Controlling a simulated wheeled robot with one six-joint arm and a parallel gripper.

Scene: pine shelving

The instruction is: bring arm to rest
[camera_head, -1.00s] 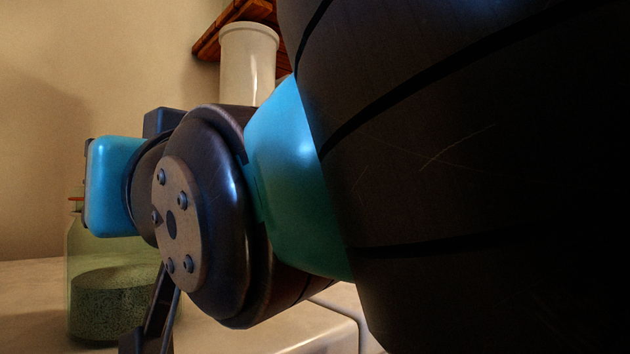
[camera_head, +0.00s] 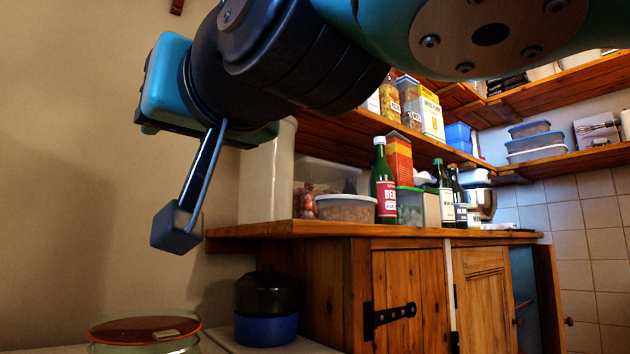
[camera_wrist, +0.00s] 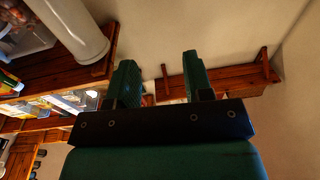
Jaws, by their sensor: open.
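My arm, in teal and black, stretches across the top of the head view. My gripper (camera_head: 177,228) hangs at the left of that view, pointing down, in front of the bare wall. Only one finger with a dark block-like tip shows clearly there. In the wrist view my gripper (camera_wrist: 160,78) shows two green fingers standing well apart, with nothing between them. The gripper is open and empty. In the head view, its tip appears above a glass jar with a red-orange lid (camera_head: 145,328); the picture does not fix the distance between them.
A wooden counter (camera_head: 330,229) carries a tall white canister (camera_head: 266,180), a clear tub (camera_head: 346,209) and a red-labelled green bottle (camera_head: 384,185). A black-and-blue pot (camera_head: 266,308) stands below at left. Stocked wooden shelves (camera_head: 545,165) are behind. The wall area left of the gripper looks clear.

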